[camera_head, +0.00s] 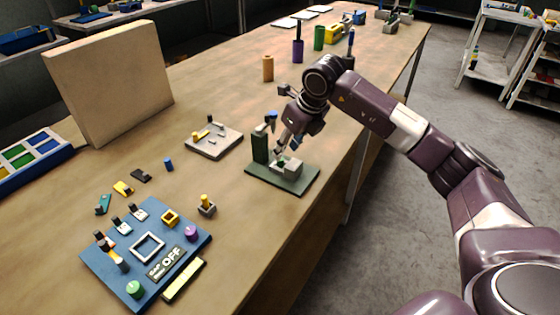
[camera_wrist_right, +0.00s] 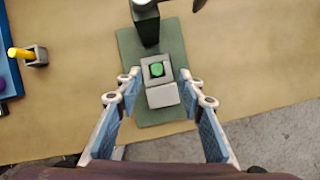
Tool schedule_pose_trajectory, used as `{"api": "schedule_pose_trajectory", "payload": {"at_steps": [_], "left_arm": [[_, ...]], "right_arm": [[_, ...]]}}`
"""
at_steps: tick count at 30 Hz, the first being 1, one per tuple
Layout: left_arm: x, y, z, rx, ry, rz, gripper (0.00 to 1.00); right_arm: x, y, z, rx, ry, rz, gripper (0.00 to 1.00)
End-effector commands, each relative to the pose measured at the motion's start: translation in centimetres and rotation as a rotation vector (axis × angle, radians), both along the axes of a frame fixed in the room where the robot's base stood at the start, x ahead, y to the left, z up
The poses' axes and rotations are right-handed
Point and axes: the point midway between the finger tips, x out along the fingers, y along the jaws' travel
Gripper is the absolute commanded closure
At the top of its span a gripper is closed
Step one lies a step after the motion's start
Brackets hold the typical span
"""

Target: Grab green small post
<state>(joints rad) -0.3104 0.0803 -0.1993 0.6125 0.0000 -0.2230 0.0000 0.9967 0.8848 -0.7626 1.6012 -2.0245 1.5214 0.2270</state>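The green small post (camera_wrist_right: 157,70) shows as a rounded green top in the square opening of a grey block (camera_wrist_right: 163,96). The block sits on a dark green base plate (camera_head: 262,176), which also shows in the wrist view (camera_wrist_right: 137,112). My right gripper (camera_head: 285,146) is over this block, pointing down. In the wrist view its two fingers (camera_wrist_right: 160,78) are spread apart, one on each side of the post and block, with nothing held between them. I cannot tell the exact height of the fingertips above the block. My left gripper is out of view.
A green upright column (camera_head: 261,146) with an arm on top stands on the same plate, close to the gripper. A grey plate (camera_head: 214,146) and a small block with a yellow post (camera_head: 206,205) lie to the left. A blue board (camera_head: 110,262) is nearer the front.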

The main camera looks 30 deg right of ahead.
Motion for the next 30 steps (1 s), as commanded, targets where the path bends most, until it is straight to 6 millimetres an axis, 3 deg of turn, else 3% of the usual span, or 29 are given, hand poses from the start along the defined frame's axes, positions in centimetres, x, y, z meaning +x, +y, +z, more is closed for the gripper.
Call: {"api": "schedule_pose_trajectory", "payload": {"at_steps": [5, 9, 16, 26, 30], "left_arm": [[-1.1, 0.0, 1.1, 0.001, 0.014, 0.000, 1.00], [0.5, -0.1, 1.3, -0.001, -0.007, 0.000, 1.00], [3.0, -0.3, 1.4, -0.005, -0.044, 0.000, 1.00], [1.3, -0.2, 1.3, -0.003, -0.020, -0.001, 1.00], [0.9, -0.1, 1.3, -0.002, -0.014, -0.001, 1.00]], "right_arm": [[0.6, 0.8, -2.6, 0.001, 0.004, 0.001, 0.64], [1.1, 0.8, -3.8, 0.001, 0.002, 0.002, 0.64], [1.2, 0.9, -3.9, 0.001, 0.000, 0.001, 0.64], [1.2, 0.8, -3.9, 0.001, 0.000, 0.001, 1.00], [1.2, 0.8, -3.8, 0.001, -0.001, 0.001, 1.00]]}}
